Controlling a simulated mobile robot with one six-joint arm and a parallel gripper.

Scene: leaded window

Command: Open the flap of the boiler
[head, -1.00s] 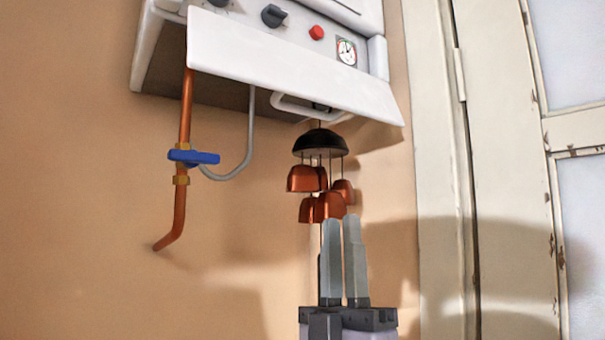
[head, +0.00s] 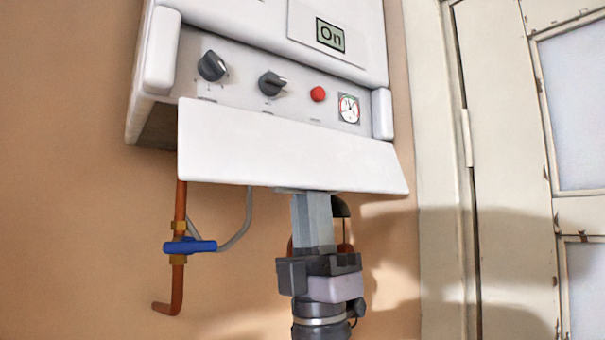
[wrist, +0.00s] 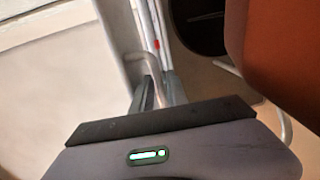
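The boiler's flap (head: 290,145) is a white panel tilted outward below the control panel, its top edge set off from the boiler and the knobs in plain sight. My gripper (head: 312,192) points up from below, and its grey fingertips reach the flap's lower edge. The flap's handle is hidden in the head view. In the wrist view the pale bar handle (wrist: 152,62) runs down to the fingertips of my gripper (wrist: 158,80), which lie close at its end. Whether the fingers are closed tight on it is unclear.
The white boiler (head: 275,18) has grey knobs, a red button, a gauge and an "On" display (head: 330,36). A copper pipe (head: 180,200) with a blue valve (head: 190,246) hangs at left. A wind chime (head: 341,208) is partly hidden behind my gripper. A door (head: 505,150) stands at right.

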